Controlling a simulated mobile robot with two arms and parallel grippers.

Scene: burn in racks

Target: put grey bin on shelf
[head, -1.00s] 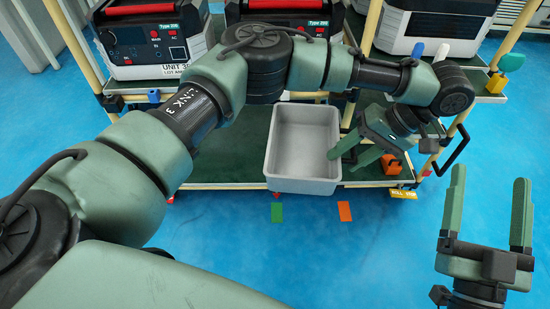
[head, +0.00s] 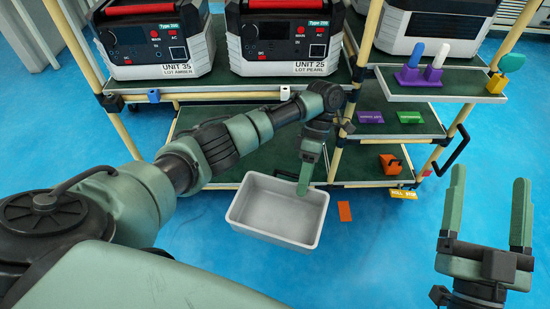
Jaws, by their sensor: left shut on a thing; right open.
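The grey bin (head: 238,214) is an empty, open-topped tub in the middle of the head view. It is in front of the lower shelf (head: 220,172) of the rack, over the blue floor, and turned slightly. My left gripper (head: 305,182) is shut on the bin's far rim near its right end. One green finger shows inside the bin; the other is hidden behind the wall. I cannot tell how high the bin hangs above the floor. My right gripper (head: 488,215) is open and empty at the lower right, well apart from the bin.
Test units, Unit 35 (head: 155,40) and Unit 25 (head: 285,38), stand on the upper shelf. An orange object (head: 390,163) sits on the lower shelf at right. A side tray holds blue and white items (head: 434,66). An orange floor mark (head: 345,212) lies right of the bin.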

